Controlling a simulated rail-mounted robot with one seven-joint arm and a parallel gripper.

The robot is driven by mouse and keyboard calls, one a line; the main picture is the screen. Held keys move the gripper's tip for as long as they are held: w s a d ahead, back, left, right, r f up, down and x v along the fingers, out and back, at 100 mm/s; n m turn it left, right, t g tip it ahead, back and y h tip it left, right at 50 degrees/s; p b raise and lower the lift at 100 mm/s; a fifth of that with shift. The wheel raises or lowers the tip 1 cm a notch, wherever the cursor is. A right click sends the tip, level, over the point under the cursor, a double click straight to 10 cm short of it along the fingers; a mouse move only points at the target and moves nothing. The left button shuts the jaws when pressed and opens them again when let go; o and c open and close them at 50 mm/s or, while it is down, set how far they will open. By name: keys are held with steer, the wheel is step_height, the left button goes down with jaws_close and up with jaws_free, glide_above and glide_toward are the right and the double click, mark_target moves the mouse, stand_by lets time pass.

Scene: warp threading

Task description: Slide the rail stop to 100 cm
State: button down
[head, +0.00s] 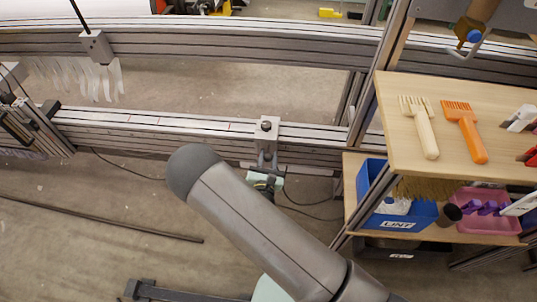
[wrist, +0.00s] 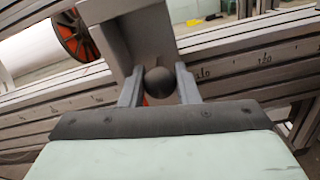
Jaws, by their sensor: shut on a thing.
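The rail stop (head: 265,133) is a grey metal block on the lower rail (head: 190,125), with a dark round part on top. It also shows in the wrist view (wrist: 148,40), with a black ball knob (wrist: 160,82) on its front. My gripper (wrist: 160,76) has one finger on each side of the knob and is shut on it. In the head view my gripper (head: 266,165) is just below the stop, partly hidden by my arm. The rail scale (wrist: 235,66) shows beside the stop; a mark at the right seems to read 120, and the others are too blurred to read surely.
A wooden shelf (head: 390,115) with an orange brush (head: 465,130) and a pale brush (head: 420,125) stands right of the stop. A blue bin (head: 405,215) and a pink bin (head: 490,227) sit below. A grey block (head: 97,46) is on the upper rail. The lower rail looks clear left of the stop.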

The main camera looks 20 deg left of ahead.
steer(key=c, duration=1.4)
jaws_free()
steer(key=s+d+p, duration=0.2)
steer(key=s+d, duration=0.1)
steer(key=s, duration=1.4)
steer(key=shift+s+p, duration=0.15)
steer(key=shift+p, duration=0.25)
